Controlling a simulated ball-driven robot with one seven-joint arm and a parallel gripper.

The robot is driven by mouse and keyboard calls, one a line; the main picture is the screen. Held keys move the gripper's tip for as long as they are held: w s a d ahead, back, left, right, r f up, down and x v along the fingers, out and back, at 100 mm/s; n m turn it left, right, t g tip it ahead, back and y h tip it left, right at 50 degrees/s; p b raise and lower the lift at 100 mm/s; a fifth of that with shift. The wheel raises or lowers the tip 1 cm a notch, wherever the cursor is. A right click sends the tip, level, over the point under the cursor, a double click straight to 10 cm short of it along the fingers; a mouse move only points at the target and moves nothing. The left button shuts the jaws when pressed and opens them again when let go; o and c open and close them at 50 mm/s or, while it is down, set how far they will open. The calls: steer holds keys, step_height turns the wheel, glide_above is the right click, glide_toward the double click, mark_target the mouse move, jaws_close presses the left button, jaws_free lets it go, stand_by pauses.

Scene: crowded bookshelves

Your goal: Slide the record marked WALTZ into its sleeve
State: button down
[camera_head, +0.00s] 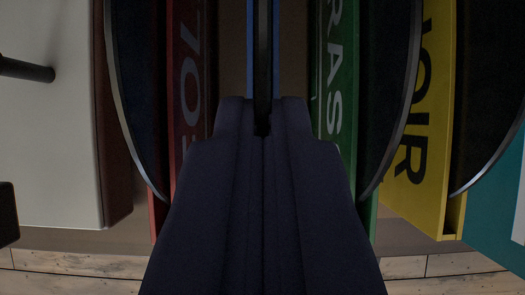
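My gripper (262,112) is in the middle of the view, its two dark fingers closed on the edge of a thin black record (263,62) seen edge-on. The record stands upright between the fingertips. Behind it a narrow blue sleeve (277,45) shows as a blue strip on each side of the record. The record lines up with the gap between these strips. How deep it sits, or whether it is inside, I cannot tell. No WALTZ lettering is readable; the fingers hide the lower part.
To the left stand a red sleeve (188,30) with a protruding dark disc (137,90), and a white block (45,130). To the right are a green sleeve (336,90), a yellow sleeve (435,60) and a teal one (495,220), with more protruding discs. Wooden boards (60,262) show below.

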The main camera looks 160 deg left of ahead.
steer(key=c, duration=1.3)
jaws_free()
steer(key=shift+o, duration=0.2)
steer(key=p+v, duration=0.3)
steer(key=v, duration=0.4)
steer(key=shift+s+r+p, duration=0.2)
steer(key=shift+r+p, duration=0.1)
steer(key=shift+p, duration=0.1)
